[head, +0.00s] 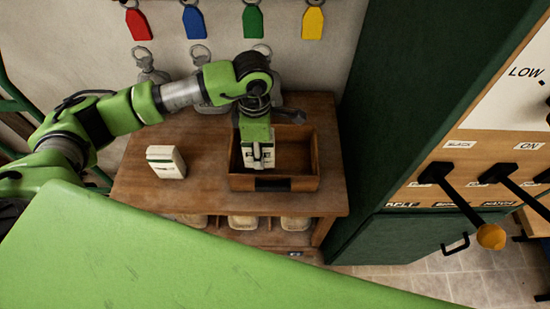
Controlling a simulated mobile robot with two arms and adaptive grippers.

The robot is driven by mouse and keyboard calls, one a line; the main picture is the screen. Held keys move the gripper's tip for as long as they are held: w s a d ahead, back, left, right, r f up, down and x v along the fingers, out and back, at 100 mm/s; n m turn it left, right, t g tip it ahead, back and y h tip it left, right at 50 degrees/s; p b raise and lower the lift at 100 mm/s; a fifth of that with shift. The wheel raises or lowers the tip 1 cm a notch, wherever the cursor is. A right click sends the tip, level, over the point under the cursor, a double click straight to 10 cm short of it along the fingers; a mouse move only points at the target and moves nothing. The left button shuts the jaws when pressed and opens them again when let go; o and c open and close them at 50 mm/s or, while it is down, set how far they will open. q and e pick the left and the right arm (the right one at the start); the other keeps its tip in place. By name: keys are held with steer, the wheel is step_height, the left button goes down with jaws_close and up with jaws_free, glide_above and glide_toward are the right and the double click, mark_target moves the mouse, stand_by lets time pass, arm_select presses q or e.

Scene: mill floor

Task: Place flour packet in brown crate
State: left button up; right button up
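A small white packet with a dark label (166,162), which looks like the flour packet, stands on the left part of the wooden table. The brown crate (273,184) sits on the right part of the table. It is an open wooden box with a dark patch on its front wall. My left gripper (258,160) points down over the left part of the crate, right of the packet and apart from it. The view does not show clearly whether its fingers are open or shut. The gripper hides part of the crate's inside. My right gripper is out of view.
The wooden table (210,189) is bare between packet and crate. Several pale containers (241,222) show on a shelf below. Coloured tags (194,22) hang on the back wall. A green cabinet (400,110) with black levers stands close to the table's right side.

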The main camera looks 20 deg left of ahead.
arm_select(q)
steer(key=w+f+b, duration=0.1)
steer(key=w+d+f+b, duration=0.1)
steer(key=f, duration=0.1)
steer(key=w+f+b, duration=0.1)
steer(key=w, duration=0.1)
steer(key=shift+d+f, duration=0.35)
steer(key=shift+f, duration=0.05)
steer(key=shift+w+d+f+b, duration=0.15)
steer(key=shift+w+f+b, duration=0.35)
steer(key=shift+b, duration=0.1)
steer(key=f+b, duration=0.1)
steer(key=f, duration=0.2)
steer(key=shift+w+d+f+b, duration=0.15)
steer(key=shift+w+b, duration=0.05)
steer(key=shift+b, duration=0.2)
steer(key=shift+f, duration=0.15)
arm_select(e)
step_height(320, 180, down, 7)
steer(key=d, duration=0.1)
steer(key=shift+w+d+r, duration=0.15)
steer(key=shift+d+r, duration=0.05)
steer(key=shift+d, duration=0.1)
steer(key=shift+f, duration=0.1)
